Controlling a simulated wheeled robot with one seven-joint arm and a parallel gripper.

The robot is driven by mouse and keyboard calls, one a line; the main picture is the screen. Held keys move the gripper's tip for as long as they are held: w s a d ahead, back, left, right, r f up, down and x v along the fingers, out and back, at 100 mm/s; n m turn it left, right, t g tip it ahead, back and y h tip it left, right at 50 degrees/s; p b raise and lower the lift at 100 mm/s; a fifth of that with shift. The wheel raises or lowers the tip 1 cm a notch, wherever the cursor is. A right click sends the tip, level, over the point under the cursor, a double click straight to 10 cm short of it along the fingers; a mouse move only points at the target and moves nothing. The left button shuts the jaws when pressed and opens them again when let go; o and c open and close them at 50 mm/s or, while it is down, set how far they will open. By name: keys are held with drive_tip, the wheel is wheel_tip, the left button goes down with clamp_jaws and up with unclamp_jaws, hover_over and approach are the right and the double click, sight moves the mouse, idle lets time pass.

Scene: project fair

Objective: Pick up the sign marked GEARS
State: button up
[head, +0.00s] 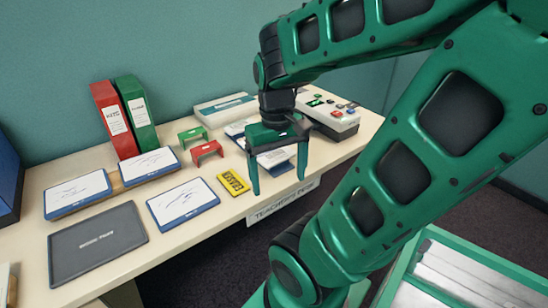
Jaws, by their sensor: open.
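My gripper (278,180) is open and points down near the table's front edge, its two green fingers apart. A white and blue folded card (276,158) shows between and behind the fingers, partly hidden by the gripper. Any lettering on it cannot be read. Another white and blue piece (236,129) shows just behind the gripper. A yellow block (233,182) with dark lettering lies to the left of the left finger, its word too small to read surely. I cannot read GEARS on anything here. Nothing is visibly held.
On the desk (180,245) are green (193,135) and red (206,152) brackets, red (114,120) and green (138,113) binders, several white-topped blue tablets (183,203), a grey slate (97,243) and a white device with buttons (333,116). A label (283,201) marks the front edge.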

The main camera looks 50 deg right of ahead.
sight(275, 155)
drive_tip(key=w+d+f+n+g+h, duration=0.1)
drive_tip(key=w+d+f+n+h, duration=0.2)
drive_tip(key=w+n, duration=0.2)
drive_tip(key=w+d+f+n+g+h, duration=0.1)
drive_tip(key=w+d+f+n+h, duration=0.2)
drive_tip(key=w+f+n, duration=0.1)
drive_tip(key=w+d+f+n+g+h, duration=0.2)
drive_tip(key=w+d+f+n+h, duration=0.1)
drive_tip(key=w+f+n, duration=0.1)
drive_tip(key=shift+w+d+f+n+h, duration=0.1)
drive_tip(key=shift+w+d+n+h, duration=0.05)
drive_tip(key=shift+w+n, duration=0.4)
drive_tip(key=shift+w+d+f+n+h, duration=0.15)
drive_tip(key=shift+w+n, duration=0.2)
drive_tip(key=shift+w, duration=0.4)
drive_tip(key=w+n+t+h, duration=0.1)
drive_tip(key=w+n+h, duration=0.3)
drive_tip(key=w+n, duration=0.1)
drive_tip(key=shift+w, duration=0.3)
drive_tip(key=shift+w+d+n, duration=0.1)
drive_tip(key=shift+d+n, duration=0.05)
drive_tip(key=shift+n, duration=0.25)
drive_tip(key=x, duration=1)
drive_tip(key=shift+w+d, duration=0.15)
drive_tip(key=shift+d, duration=0.15)
drive_tip(key=c, duration=1.1)
